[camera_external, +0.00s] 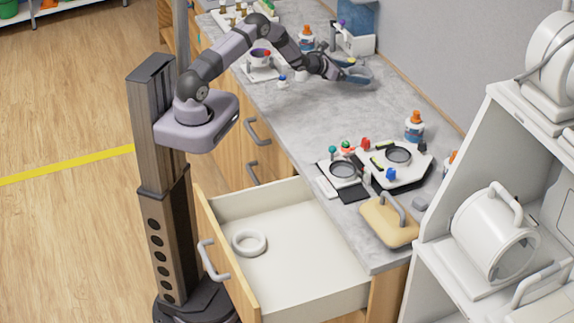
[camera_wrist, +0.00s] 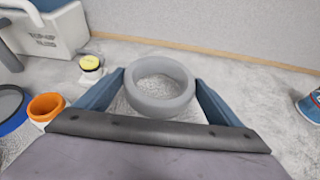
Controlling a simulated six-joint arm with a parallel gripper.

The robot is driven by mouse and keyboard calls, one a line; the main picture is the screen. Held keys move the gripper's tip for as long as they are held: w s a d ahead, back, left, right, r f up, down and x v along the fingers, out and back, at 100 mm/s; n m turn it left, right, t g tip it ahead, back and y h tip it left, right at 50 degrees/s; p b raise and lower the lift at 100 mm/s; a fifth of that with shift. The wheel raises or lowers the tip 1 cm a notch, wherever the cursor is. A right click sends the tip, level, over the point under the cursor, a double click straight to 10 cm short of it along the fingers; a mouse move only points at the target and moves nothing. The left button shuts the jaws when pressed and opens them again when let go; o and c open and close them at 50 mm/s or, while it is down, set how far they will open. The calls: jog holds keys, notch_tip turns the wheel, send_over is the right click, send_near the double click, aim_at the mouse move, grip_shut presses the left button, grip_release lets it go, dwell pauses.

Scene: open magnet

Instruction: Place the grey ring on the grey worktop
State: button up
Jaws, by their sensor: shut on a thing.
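The grey ring (camera_wrist: 160,103) sits between the two blue fingers of my gripper (camera_wrist: 160,95), which is shut on it, in the wrist view. The grey worktop (camera_external: 310,115) runs along the wall and also shows behind the ring in the wrist view (camera_wrist: 245,85). In the external view my gripper (camera_external: 352,76) is low over the far part of the worktop, near the wall. The ring cannot be made out clearly there. I cannot tell whether it touches the worktop.
A white holder (camera_wrist: 45,30), a yellow-topped jar (camera_wrist: 90,65) and an orange-topped item (camera_wrist: 46,106) stand left of the ring. A bottle (camera_wrist: 311,105) stands right. Worktop around the ring looks clear. An open drawer (camera_external: 310,270) holds a white ring (camera_external: 249,234).

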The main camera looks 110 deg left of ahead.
aim_at(354, 87)
jog(key=shift+f+p, duration=0.5)
jog(key=shift+f, duration=1)
jog(key=shift+f+b, duration=0.25)
jog(key=shift+b, duration=0.15)
jog(key=o, duration=1)
jog(key=shift+r+p, duration=0.15)
jog(key=shift+p, duration=0.15)
jog(key=shift+r, duration=0.15)
jog(key=shift+s+d+r, duration=0.1)
jog(key=shift+s+d, duration=0.3)
jog(key=b+v, duration=0.3)
jog(key=v, duration=0.7)
jog(key=shift+s+d+r, duration=0.15)
jog(key=shift+s+d, duration=0.05)
jog(key=shift+d, duration=0.05)
